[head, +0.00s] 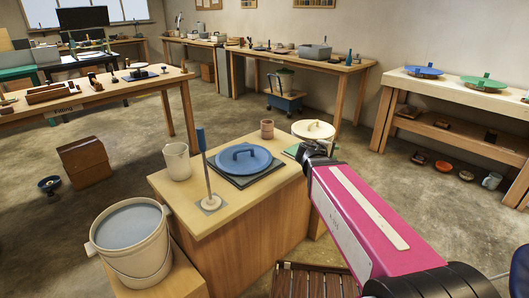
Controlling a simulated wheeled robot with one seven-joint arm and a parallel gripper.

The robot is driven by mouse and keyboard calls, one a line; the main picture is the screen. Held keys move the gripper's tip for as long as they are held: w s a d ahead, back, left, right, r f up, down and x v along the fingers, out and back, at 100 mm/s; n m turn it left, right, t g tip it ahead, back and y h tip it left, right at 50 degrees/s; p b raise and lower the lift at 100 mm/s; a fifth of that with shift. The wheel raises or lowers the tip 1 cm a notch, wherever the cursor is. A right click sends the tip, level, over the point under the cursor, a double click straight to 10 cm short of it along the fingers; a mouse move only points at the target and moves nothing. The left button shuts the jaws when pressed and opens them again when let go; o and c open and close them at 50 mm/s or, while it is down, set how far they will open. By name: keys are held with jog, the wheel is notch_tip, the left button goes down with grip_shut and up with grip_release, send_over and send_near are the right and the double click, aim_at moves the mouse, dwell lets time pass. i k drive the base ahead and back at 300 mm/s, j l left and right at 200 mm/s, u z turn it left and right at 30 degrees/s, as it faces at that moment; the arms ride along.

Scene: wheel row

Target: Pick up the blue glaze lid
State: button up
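Another blue lid (424,71), brighter and smaller in view, lies on the right-hand table. I cannot tell from looks alone which one is the glaze lid. My pink arm reaches in from the lower right. Its dark end, my gripper (318,154), is just right of the stand's lid and apart from it. Its fingers are too small and hidden to show whether they are open.
On the stand are a pale jug (177,161), an upright blue-tipped rod (205,170), a terracotta cup (267,129) and a cream lid (313,130). A bucket (132,240) stands at front left. A green lid (484,82) is on the right table. Floor behind the stand is mostly clear.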

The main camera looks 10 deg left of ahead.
aim_at(241, 160)
jog(key=i+l+z, duration=0.25)
jog(key=i, duration=0.25)
jog(key=i+l+u, duration=0.4)
jog(key=u, duration=0.4)
jog(key=j+u, duration=0.1)
jog(key=u, duration=0.3)
jog(key=k+j+u, duration=0.1)
jog(key=u, duration=0.3)
jog(key=j+u, duration=0.1)
jog(key=u, duration=0.3)
